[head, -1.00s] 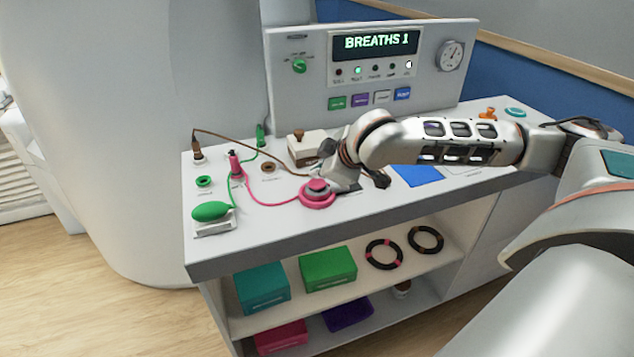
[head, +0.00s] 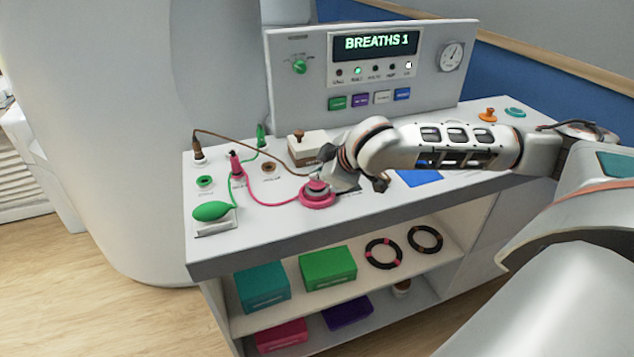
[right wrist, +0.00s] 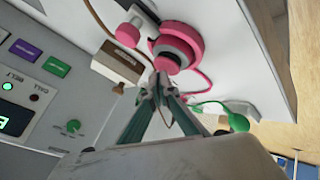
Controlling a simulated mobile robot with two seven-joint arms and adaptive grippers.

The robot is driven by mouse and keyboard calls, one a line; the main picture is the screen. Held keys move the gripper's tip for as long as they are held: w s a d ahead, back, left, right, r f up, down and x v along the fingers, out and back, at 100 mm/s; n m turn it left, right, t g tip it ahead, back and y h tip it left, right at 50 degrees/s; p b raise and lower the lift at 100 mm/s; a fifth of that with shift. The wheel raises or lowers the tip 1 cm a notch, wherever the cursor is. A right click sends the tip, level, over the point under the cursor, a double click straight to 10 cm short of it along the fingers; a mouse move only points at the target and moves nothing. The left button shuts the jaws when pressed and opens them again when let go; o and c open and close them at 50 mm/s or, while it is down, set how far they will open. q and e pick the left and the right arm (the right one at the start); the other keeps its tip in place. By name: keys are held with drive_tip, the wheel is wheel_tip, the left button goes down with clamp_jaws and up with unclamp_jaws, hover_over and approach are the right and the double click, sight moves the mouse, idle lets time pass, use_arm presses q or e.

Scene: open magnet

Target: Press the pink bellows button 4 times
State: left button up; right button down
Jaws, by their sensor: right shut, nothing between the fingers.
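The pink bellows button (head: 318,200) sits on the white console top, a round pink base with a smaller pink cap. It also shows in the right wrist view (right wrist: 186,42), with its cap just beyond my fingertips. My right gripper (right wrist: 160,88) is shut and empty, its tips close to the cap. I cannot tell whether they touch it. In the head view the gripper (head: 342,183) is partly hidden by my wrist, just right of the button. The display (head: 376,43) reads "BREATHS 1". My left gripper is not in view.
A pink cord runs from the button to a pink plug (head: 236,166). A green bulb (head: 211,211) lies at the front left. A white box with a brown knob (head: 305,149) stands behind the button. The upright panel (head: 290,88) closes off the back. Bins and rings fill the shelves below.

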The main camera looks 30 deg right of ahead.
drive_tip(key=shift+f, duration=0.65)
idle(0.8)
drive_tip(key=shift+r+p, duration=1.05)
drive_tip(key=shift+p, duration=0.35)
